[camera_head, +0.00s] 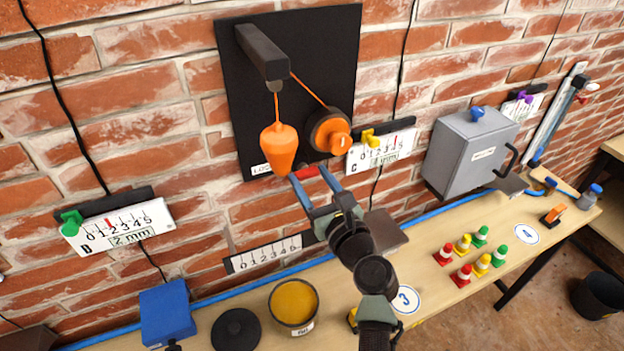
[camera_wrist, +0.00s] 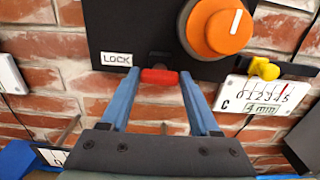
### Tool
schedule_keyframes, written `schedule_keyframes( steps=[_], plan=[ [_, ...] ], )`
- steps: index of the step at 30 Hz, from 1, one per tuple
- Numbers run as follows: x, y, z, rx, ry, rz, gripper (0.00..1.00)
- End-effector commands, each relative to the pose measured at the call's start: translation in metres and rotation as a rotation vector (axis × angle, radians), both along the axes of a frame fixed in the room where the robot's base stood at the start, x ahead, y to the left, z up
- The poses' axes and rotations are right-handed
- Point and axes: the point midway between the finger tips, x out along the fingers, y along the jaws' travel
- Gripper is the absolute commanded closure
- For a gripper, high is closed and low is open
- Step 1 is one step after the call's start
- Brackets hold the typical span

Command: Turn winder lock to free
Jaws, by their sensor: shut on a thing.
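The winder lock is a small red handle (camera_head: 306,172) at the lower edge of the black wall panel (camera_head: 231,81). It also shows in the wrist view (camera_wrist: 159,76), to the right of and just below a white LOCK label (camera_wrist: 117,59). My gripper (camera_head: 308,173) has its blue fingers on both sides of the red handle and is shut on it. The orange winder knob (camera_wrist: 220,30) with a white mark is above and to the right of the handle. An orange weight (camera_head: 280,147) hangs on an orange cord from a black arm (camera_head: 262,52).
A gauge marked C (camera_head: 378,154) with a yellow pointer is right of the panel, and one marked B (camera_head: 118,226) is left. A grey box (camera_head: 468,155) is on the wall. The bench (camera_head: 440,245) below holds a yellow-filled pot (camera_head: 293,301) and several small cones.

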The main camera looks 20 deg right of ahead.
Motion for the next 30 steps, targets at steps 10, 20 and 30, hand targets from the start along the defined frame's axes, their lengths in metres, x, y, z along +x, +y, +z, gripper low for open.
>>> schedule_keyframes(
  steps=[10,20,30],
  plan=[
    [0.0000,0.0011,-0.0026,-0.165,-0.006,0.001,0.93],
    [-0.0003,0.0017,-0.0040,-0.468,-0.016,0.001,0.93],
    [-0.0003,0.0023,-0.0050,-0.793,-0.027,0.000,0.93]
  ],
)
